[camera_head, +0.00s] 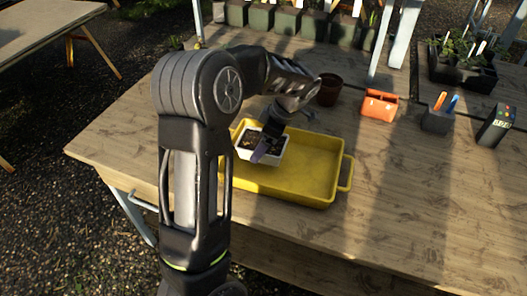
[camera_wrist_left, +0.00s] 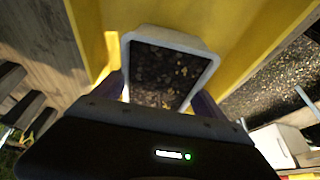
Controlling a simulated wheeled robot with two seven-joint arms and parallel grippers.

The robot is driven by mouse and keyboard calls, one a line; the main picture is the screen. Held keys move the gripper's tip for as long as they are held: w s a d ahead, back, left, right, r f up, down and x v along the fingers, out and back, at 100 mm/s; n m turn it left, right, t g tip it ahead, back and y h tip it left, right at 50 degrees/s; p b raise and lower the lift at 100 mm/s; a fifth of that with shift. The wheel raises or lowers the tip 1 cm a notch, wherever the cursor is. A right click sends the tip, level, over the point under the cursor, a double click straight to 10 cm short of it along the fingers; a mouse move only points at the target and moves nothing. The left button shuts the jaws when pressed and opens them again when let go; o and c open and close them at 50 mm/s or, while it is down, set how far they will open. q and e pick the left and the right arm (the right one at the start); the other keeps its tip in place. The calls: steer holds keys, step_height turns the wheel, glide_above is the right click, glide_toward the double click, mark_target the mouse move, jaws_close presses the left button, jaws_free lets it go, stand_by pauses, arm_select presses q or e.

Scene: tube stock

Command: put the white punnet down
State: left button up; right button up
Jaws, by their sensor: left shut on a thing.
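The white punnet (camera_head: 243,153) holds dark soil and is at the left end of the yellow tray (camera_head: 318,172) in the head view. My left gripper (camera_head: 264,146) is shut on the punnet, with a purple finger at its near side. In the left wrist view the punnet (camera_wrist_left: 205,62) sits between the two purple fingers of the left gripper (camera_wrist_left: 160,100), with the yellow tray (camera_wrist_left: 245,85) behind it. I cannot tell whether its base touches the tray floor. My right gripper is not in view.
The right part of the tray is empty. Planters (camera_head: 290,21) line the back. The table's right front is clear.

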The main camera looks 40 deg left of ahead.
arm_select(q)
steer(key=shift+f, duration=1.85)
steer(key=shift+f, duration=0.15)
steer(key=o, duration=1.6)
steer(key=shift+c, duration=0.2)
steer(key=v, duration=1.2)
steer(key=shift+b, duration=0.3)
steer(key=shift+s, duration=0.1)
